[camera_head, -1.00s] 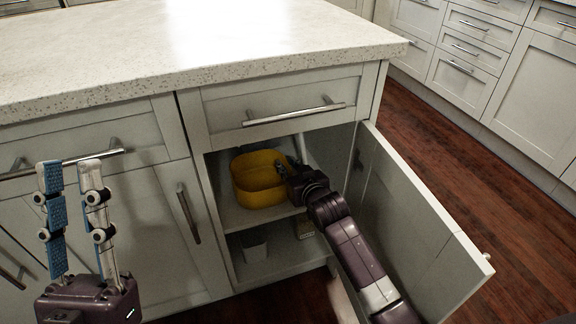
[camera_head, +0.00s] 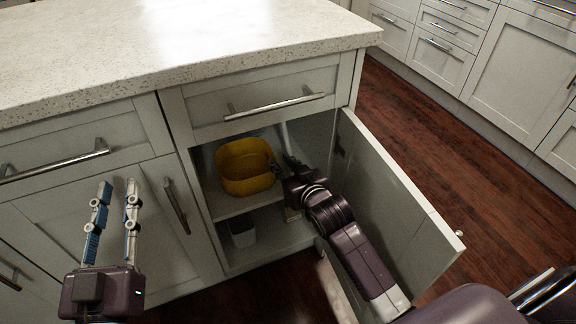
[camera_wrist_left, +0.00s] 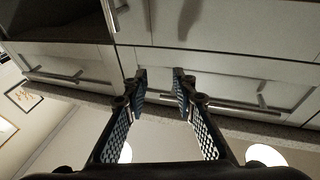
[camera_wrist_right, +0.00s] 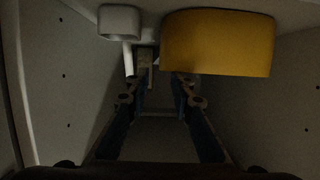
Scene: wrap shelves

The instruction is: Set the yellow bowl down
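The yellow bowl (camera_head: 246,180) is inside the open cabinet, on its upper shelf (camera_head: 232,208), and appears to rest there upright. My right gripper (camera_head: 290,163) is inside the cabinet, just right of the bowl. In the right wrist view the fingers of my right gripper (camera_wrist_right: 163,75) are apart with nothing clearly between them. The bowl (camera_wrist_right: 218,45) shows there beside and beyond one fingertip; I cannot tell whether they touch. My left gripper (camera_head: 118,190) is open and empty in front of the closed cabinet door at left, and its spread fingers also show in the left wrist view (camera_wrist_left: 160,75).
The cabinet door (camera_head: 390,205) stands open to the right of my right arm. A white container (camera_head: 242,232) stands on the lower shelf. The drawer front (camera_head: 270,88) and countertop (camera_head: 180,40) are above the opening. The wooden floor (camera_head: 450,130) at right is clear.

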